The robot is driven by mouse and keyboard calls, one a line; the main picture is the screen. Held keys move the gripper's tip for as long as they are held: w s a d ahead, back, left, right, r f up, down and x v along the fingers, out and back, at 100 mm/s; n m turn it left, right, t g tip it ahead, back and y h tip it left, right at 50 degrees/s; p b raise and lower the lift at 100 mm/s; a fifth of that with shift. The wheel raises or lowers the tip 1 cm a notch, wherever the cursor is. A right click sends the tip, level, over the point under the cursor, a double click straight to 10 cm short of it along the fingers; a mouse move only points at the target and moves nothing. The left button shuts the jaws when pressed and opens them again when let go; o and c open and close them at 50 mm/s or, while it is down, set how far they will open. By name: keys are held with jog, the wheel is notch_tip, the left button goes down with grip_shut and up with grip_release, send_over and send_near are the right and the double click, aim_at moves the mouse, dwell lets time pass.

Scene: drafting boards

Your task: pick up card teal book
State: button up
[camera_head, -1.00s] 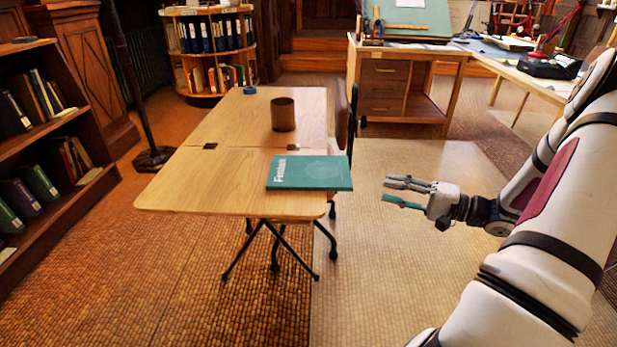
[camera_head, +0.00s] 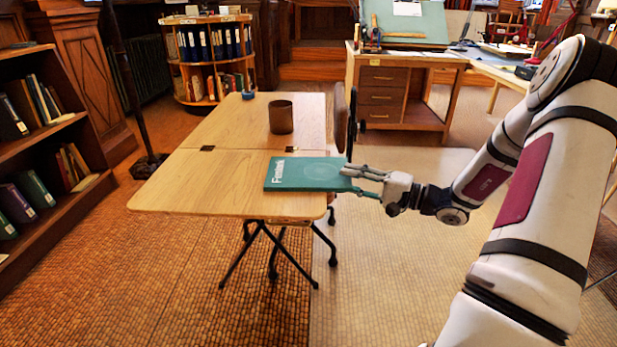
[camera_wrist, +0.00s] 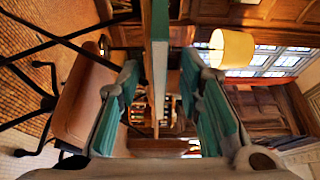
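The teal book (camera_head: 305,174) lies flat on the near right part of the wooden table (camera_head: 190,185), its right end reaching past the table's edge. My gripper (camera_head: 355,180) is at that right end, in from the right. In the wrist view my gripper (camera_wrist: 165,100) is open, with one teal-padded finger on each side of the book (camera_wrist: 159,60), which shows edge-on between them. Gaps show between the fingers and the book, so it is not gripped.
A brown cup (camera_head: 281,117) and a small blue ring-shaped object (camera_head: 248,95) stand farther back on the table. A chair (camera_head: 341,120) stands at the table's right side. A bookshelf (camera_head: 45,140) is at the left. Floor is clear at the front right.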

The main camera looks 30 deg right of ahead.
jog(key=shift+x, duration=1.25)
jog(key=shift+c, duration=0.5)
grip_shut()
jog(key=shift+r, duration=0.1)
